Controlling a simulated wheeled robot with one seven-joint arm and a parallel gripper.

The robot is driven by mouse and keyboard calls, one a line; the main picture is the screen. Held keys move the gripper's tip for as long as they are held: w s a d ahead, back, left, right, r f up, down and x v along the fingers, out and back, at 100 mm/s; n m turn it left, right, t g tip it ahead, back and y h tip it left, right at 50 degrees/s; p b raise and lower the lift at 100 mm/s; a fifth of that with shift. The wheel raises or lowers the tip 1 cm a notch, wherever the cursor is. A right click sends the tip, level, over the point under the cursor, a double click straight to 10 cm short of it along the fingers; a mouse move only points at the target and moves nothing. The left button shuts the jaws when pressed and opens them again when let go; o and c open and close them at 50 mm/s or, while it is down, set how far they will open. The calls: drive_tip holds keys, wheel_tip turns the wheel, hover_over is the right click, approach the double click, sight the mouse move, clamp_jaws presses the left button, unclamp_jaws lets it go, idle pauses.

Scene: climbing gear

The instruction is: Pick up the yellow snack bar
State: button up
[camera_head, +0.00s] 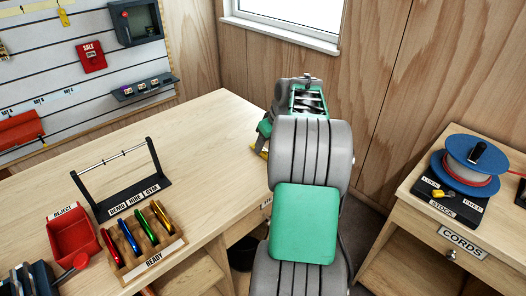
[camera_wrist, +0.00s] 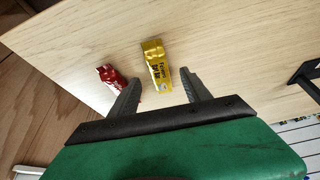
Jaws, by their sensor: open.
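The yellow snack bar (camera_wrist: 156,66) lies on the wooden table in the wrist view, with dark lettering on its wrapper. My gripper (camera_wrist: 155,80) is open, and its two grey fingers stand to the left and right of the bar, apart from it. In the head view a small yellow piece (camera_head: 265,152) shows beside my arm at the table's right end. My arm hides most of my gripper (camera_head: 264,140) and the bar there.
A red wrapped bar (camera_wrist: 112,76) lies just left of my left finger in the wrist view, very close to it. The table (camera_head: 205,135) also carries a rack with several carabiners (camera_head: 143,238), a red reject bin (camera_head: 73,236) and a bar stand (camera_head: 133,190). The table's middle is clear.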

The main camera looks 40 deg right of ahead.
sight(264, 150)
drive_tip(key=x, duration=0.3)
drive_tip(key=shift+w+f, duration=0.2)
clamp_jaws()
idle(0.3)
